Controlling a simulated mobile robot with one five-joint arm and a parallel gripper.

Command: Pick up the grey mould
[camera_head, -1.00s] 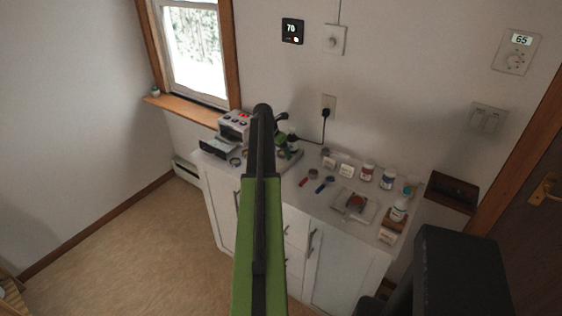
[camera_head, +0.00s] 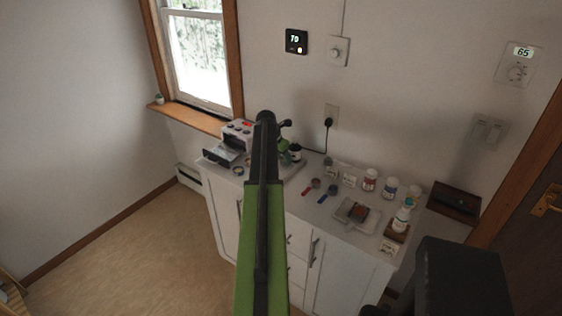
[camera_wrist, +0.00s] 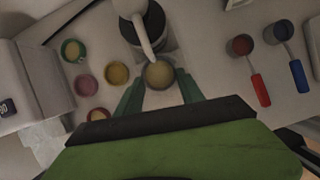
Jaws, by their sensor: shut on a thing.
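The grey mould (camera_wrist: 158,75) is a small round cup with a grey rim and a dull yellowish inside. In the wrist view it sits between the tips of my two green fingers. My gripper (camera_wrist: 160,88) is shut on it. The mould is right below the pale spout-like part of a dark round device (camera_wrist: 148,25). I cannot tell whether the mould touches the counter. In the head view my own arm hides the gripper and the mould.
Left of my gripper lie several small round moulds, including a green one (camera_wrist: 73,50), a pink one (camera_wrist: 87,85) and a yellow one (camera_wrist: 117,73). A red-handled scoop (camera_wrist: 250,70) and a blue-handled one (camera_wrist: 288,55) lie right. Bottles (camera_head: 390,188) stand farther right on the counter (camera_head: 300,205).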

